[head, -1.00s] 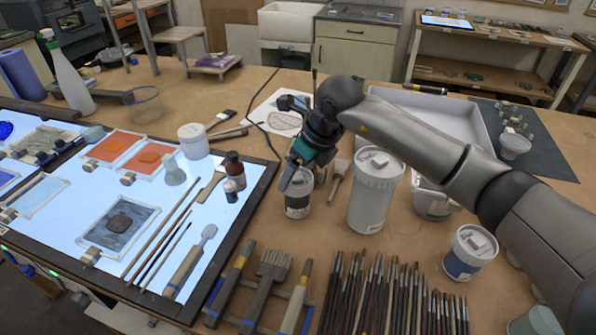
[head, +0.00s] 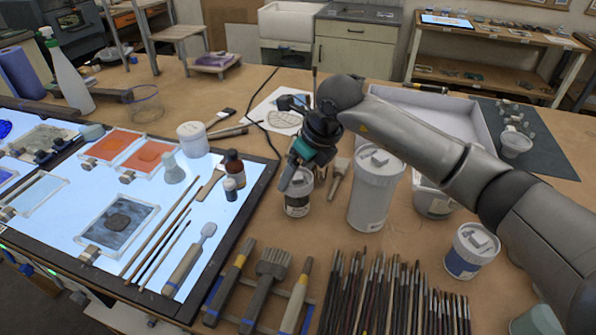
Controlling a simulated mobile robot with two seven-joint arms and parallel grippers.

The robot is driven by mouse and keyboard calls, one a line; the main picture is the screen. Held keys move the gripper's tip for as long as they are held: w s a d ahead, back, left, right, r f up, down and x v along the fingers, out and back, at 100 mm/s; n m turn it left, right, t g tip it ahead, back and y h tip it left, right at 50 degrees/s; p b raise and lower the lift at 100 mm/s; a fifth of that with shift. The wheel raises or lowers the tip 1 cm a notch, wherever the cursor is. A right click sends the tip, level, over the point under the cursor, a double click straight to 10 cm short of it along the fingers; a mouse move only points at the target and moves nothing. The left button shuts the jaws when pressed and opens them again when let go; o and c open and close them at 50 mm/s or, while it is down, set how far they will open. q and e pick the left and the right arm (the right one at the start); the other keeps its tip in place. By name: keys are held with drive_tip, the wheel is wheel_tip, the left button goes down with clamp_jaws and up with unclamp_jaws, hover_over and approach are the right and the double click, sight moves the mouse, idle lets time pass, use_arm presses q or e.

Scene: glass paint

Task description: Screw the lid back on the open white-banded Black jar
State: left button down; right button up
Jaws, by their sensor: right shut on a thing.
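The small white-banded Black jar (head: 297,206) stands upright on the wooden bench, just right of the light panel. My right gripper (head: 294,178) comes down over the jar's top from above and is shut on the lid there. The fingers and wrist cover most of the lid, so I cannot tell how it sits on the rim or whether the threads are engaged. My left gripper is not in view.
A tall white tub (head: 374,200) stands close right of the jar, with a smaller lidded jar (head: 469,251) farther right. Brushes (head: 385,295) fill the front. The lit panel (head: 150,262) holds glass pieces, brushes and small bottles. A white tray (head: 425,110) lies behind my arm.

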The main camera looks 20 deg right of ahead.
drive_tip(key=shift+f, duration=0.2)
idle(0.5)
drive_tip(key=shift+s+m+h, duration=0.1)
drive_tip(key=shift+m+h, duration=0.2)
drive_tip(key=shift+m, duration=0.4)
drive_tip(key=m+h, duration=0.1)
drive_tip(key=m, duration=0.1)
drive_tip(key=shift+m+t, duration=0.3)
drive_tip(key=shift+m, duration=0.1)
drive_tip(key=shift+f+m, duration=0.1)
drive_tip(key=shift+m, duration=0.4)
drive_tip(key=m+h, duration=0.2)
drive_tip(key=m, duration=0.2)
drive_tip(key=shift+a+m+p, duration=0.15)
drive_tip(key=shift+m+p, duration=0.15)
drive_tip(key=shift+m, duration=0.1)
drive_tip(key=shift+m, duration=0.3)
